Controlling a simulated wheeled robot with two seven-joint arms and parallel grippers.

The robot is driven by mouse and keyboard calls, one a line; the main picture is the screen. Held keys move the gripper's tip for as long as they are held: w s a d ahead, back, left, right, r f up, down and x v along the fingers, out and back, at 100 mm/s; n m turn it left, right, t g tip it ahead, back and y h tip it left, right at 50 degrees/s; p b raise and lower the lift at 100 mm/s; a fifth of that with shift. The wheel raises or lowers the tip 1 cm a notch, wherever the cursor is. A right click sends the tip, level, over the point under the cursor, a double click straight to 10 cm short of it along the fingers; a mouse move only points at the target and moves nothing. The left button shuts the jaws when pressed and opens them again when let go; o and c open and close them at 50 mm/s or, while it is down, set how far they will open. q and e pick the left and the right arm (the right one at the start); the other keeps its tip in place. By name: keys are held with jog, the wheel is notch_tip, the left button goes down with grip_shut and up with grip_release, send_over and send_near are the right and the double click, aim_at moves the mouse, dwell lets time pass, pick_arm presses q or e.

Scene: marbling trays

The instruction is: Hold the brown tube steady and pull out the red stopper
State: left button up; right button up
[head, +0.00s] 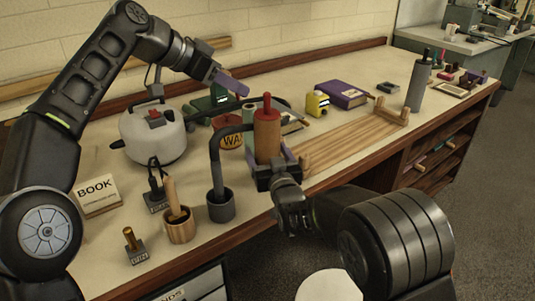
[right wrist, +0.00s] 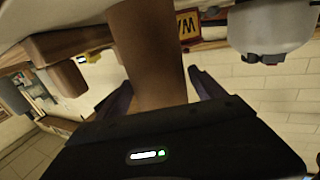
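The brown tube (head: 267,138) stands upright near the table's front edge, with the red stopper (head: 266,106) in its top. My right gripper (head: 271,158) is at the tube's lower part, coming from the front. In the right wrist view the tube (right wrist: 152,60) passes between the two purple fingers (right wrist: 160,88); whether both press on it is unclear. The stopper is hidden there. My left gripper (head: 236,84) is up and left of the stopper, in the air and apart from it. Its fingers overlap in the view, so its opening does not show.
A dark cup with a tall bent handle (head: 221,205) stands close left of the tube. A white kettle (head: 152,135) and a red-brown labelled pot (head: 229,134) are behind left. A wooden rack (head: 355,143) lies right. A grey bottle (head: 417,85) stands further right.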

jog(key=c, duration=1.5)
dwell(0.8)
